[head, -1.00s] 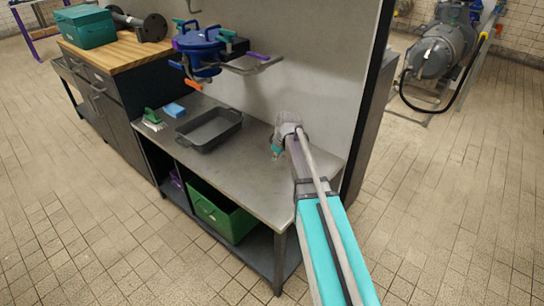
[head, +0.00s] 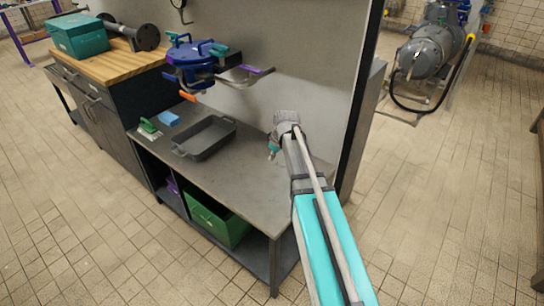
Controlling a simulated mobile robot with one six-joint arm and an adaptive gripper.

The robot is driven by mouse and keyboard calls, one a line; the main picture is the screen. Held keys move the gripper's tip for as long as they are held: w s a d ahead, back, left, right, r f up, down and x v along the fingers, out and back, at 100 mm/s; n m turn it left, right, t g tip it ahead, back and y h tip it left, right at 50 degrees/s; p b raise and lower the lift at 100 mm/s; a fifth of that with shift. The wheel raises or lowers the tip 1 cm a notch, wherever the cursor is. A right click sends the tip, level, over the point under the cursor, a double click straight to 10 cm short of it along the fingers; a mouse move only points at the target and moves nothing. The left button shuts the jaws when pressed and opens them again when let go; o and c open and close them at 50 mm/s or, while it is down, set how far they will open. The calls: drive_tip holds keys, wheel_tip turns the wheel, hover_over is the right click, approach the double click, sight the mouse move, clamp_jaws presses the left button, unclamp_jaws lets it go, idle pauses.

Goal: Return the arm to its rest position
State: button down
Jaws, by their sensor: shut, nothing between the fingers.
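My arm (head: 326,240), grey and teal, reaches from the lower right up over the right end of the metal workbench (head: 240,170). Its grey wrist is bent at the far end. My gripper (head: 273,153) is a small teal and dark shape hanging below the wrist, above the bench top. It is small and partly hidden by the wrist, but looks shut, with nothing seen in it.
A grey tray (head: 205,137), a blue sponge (head: 168,118) and a green brush (head: 149,126) sit on the bench. A blue valve assembly (head: 192,58) stands out above it. A green crate (head: 216,220) is underneath. A wall panel stands behind. Tiled floor is clear at right.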

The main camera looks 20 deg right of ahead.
idle(0.5)
drive_tip(key=s+a+m+g+h, duration=0.1)
drive_tip(key=s+a+m, duration=0.25)
drive_tip(key=s, duration=0.75)
drive_tip(key=s+a+m+g+h, duration=0.1)
drive_tip(key=s+a+m+g, duration=0.2)
drive_tip(key=s, duration=0.8)
wheel_tip(320, 180, up, 21)
drive_tip(key=t+p, duration=0.1)
drive_tip(key=p, duration=2.1)
drive_tip(key=shift+w+m, duration=0.25)
drive_tip(key=shift+m, duration=0.1)
